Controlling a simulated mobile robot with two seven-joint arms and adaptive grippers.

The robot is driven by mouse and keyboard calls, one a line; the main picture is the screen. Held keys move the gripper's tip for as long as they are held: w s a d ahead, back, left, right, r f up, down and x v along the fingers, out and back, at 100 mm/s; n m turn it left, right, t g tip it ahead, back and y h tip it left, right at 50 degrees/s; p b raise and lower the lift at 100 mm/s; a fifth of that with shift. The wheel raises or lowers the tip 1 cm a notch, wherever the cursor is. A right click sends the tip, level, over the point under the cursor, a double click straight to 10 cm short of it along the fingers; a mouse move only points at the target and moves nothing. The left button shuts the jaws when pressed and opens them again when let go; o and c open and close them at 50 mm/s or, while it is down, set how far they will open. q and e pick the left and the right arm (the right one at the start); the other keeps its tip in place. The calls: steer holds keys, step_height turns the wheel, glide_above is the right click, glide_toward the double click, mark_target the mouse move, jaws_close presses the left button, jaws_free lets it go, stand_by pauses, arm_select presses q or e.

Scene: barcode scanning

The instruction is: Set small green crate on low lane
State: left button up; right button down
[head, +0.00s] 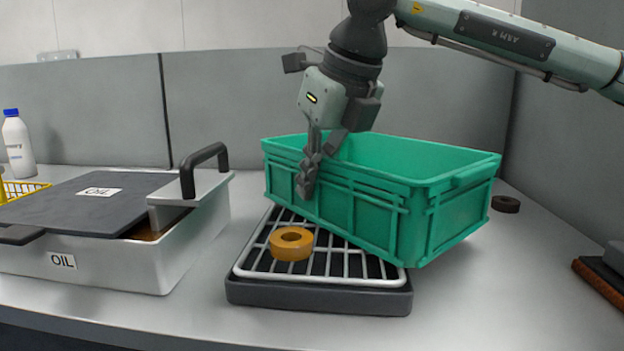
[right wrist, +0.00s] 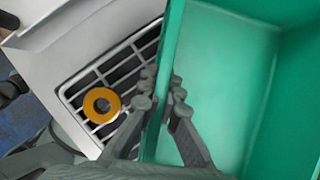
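A green crate (head: 385,200) is tilted over a wire rack, its right side lower in the head view. Its inside looks empty in the right wrist view (right wrist: 225,80). My right gripper (head: 308,180) is shut on the crate's near wall, with one finger outside and one inside. In the right wrist view the fingers (right wrist: 163,108) pinch the green rim. Whether the crate's underside touches the rack is hard to tell. Nothing in view is labelled low lane.
The wire rack (head: 330,279) on a dark tray holds an orange ring (head: 291,243). A white oil box (head: 120,262) with a dark lid and handle stands left. A dark ring (head: 506,204) lies at right. The counter at front right (head: 500,300) is clear.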

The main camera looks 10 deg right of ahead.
steer(key=c, duration=1.7)
jaws_free()
